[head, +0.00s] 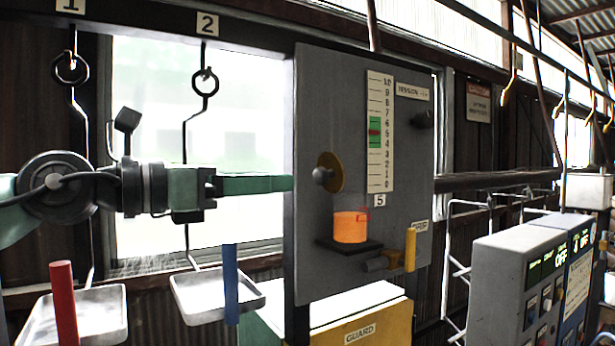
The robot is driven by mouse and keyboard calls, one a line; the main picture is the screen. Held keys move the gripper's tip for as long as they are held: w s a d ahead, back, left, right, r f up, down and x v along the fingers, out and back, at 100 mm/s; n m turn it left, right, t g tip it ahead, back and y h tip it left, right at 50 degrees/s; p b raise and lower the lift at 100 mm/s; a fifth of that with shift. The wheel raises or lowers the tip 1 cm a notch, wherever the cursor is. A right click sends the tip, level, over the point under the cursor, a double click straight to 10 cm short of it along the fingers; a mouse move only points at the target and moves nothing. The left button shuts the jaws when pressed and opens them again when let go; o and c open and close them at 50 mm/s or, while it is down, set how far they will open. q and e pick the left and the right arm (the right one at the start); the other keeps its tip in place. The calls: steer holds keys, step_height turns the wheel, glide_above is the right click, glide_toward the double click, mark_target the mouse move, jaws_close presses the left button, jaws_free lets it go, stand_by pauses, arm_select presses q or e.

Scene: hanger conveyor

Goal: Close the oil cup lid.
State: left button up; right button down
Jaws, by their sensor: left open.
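The oil cup (351,226) is fixed to the grey panel (320,110), holds orange oil and stands on a small dark shelf. Its brass lid (330,187) stands tilted up at the cup's upper left, with a dark round knob facing left; the cup's top looks open. My left gripper (284,184) reaches in from the left at about the lid's height. Its green fingers end at the panel's left edge, apart from the knob in the picture. The gap between the fingers is hard to see from here. My right gripper is out of view.
A yellow-handled valve (410,249) sits right of the cup, below the scale strip (380,132). Hooks with trays (218,296) hang at left, near red and blue rods. Grey control boxes (510,285) stand at lower right. A yellow guard (365,326) lies below the panel.

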mark_target(317, 175)
arm_select(q)
steer(key=d+p, duration=0.2)
steer(key=d, duration=0.1)
steer(key=w+d+r+p, duration=0.1)
steer(key=shift+d, duration=0.4)
steer(key=shift+w+d+f+p, duration=0.25)
steer(key=shift+w+d+p, duration=0.25)
steer(key=shift+w, duration=0.35)
steer(key=shift+w+f, duration=0.1)
steer(key=shift+w, duration=0.1)
steer(key=shift+s, duration=0.3)
steer(key=c, duration=0.7)
jaws_close()
steer(key=shift+r, duration=0.2)
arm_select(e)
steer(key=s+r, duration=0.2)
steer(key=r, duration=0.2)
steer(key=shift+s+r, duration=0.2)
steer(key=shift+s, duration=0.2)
